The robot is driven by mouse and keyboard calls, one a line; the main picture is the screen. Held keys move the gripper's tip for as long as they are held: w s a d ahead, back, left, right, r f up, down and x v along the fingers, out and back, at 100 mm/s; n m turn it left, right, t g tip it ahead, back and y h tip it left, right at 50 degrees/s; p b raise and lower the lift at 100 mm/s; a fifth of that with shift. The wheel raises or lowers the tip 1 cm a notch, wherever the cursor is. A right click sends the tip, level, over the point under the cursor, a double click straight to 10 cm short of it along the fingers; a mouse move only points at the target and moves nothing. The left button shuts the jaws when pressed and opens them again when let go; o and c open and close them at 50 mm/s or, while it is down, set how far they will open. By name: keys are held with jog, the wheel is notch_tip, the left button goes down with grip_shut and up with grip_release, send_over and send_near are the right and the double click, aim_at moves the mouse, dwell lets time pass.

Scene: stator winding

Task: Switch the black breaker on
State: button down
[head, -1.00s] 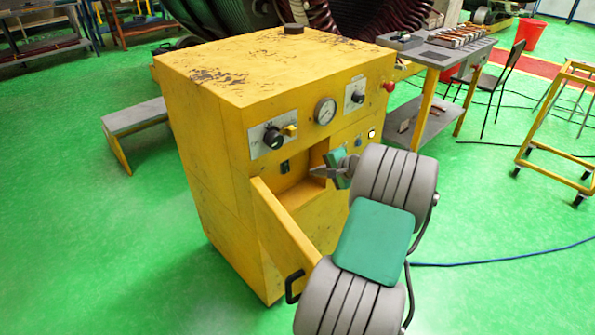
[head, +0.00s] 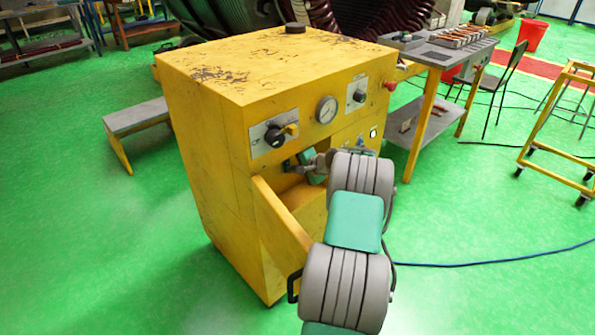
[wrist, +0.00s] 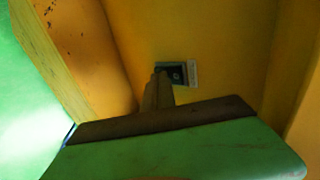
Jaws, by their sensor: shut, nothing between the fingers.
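The black breaker (wrist: 176,73) is a small dark block with a pale label at its right, mounted on the yellow back wall of the cabinet recess in the wrist view. In the head view the breaker (head: 287,166) shows just left of my gripper (head: 296,164). My gripper also shows in the wrist view (wrist: 160,76), shut and empty, with its tips at the breaker's lower left and covering part of it. I cannot tell whether the tips touch it. The lever position is too small to tell.
A dial gauge (head: 326,109), knobs and a red button (head: 390,86) sit on the front panel above. The recess walls are close around my gripper.

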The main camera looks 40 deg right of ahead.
jog(key=shift+w, duration=0.15)
dwell(0.3)
jog(key=shift+w+d+r+p, duration=0.1)
jog(key=shift+w+r+p, duration=0.15)
jog(key=shift+r, duration=0.35)
jog(key=shift+w+d+r+p, duration=0.1)
jog(key=shift+r+p, duration=0.15)
jog(key=shift+r, duration=0.35)
jog(key=shift+s+f, duration=0.1)
jog(key=shift+s, duration=0.2)
jog(key=s+r+p, duration=0.1)
jog(key=s+r, duration=0.3)
jog(key=s, duration=0.8)
jog(key=shift+s, duration=0.2)
jog(key=shift+r, duration=0.2)
